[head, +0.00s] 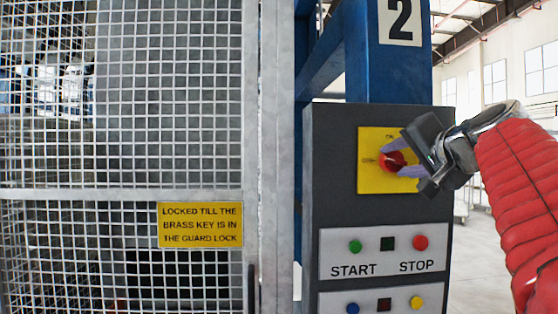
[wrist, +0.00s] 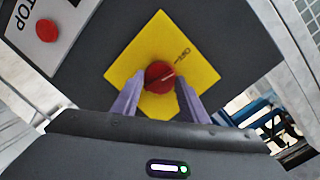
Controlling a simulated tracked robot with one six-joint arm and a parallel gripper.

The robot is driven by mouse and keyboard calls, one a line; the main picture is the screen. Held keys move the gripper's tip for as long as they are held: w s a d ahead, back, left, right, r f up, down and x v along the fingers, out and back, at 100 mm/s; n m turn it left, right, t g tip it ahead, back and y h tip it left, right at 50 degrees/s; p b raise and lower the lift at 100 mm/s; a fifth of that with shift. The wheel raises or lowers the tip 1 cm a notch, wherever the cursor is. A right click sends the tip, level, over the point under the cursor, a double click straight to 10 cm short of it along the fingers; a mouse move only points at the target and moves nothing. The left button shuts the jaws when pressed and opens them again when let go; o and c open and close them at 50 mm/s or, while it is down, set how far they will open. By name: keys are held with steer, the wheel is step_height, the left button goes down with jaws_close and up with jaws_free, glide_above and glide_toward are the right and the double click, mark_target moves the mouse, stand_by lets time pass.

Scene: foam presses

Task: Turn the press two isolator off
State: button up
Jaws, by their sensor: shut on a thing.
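The press two isolator is a red round knob (head: 384,161) on a yellow plate (head: 367,179) on the dark panel, below the blue post marked 2. My gripper (head: 394,158) reaches it from the right, its purple fingers shut on the knob from both sides. The wrist view also shows the knob (wrist: 158,71) between the two fingers (wrist: 159,82). A thin line on the knob points right and slightly up there, with a label beside it on the yellow plate. In the head view, ON stands above the knob and a label to its left; my fingers hide the right side.
Below the isolator, a white plate (head: 333,243) carries green START and red STOP (head: 420,242) buttons. A second plate with blue and yellow buttons sits lower. A mesh guard (head: 180,100) with a yellow key sign (head: 200,225) stands to the left. Open floor shows at the right.

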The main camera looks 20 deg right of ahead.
steer(key=shift+w+f+n, duration=0.1)
steer(key=shift+f+n, duration=0.25)
steer(key=shift+n, duration=0.85)
steer(key=shift+g+h, duration=0.3)
steer(key=shift+h, duration=0.1)
steer(key=o, duration=0.8)
steer(key=shift+o, duration=1.3)
steer(key=shift+r, duration=0.2)
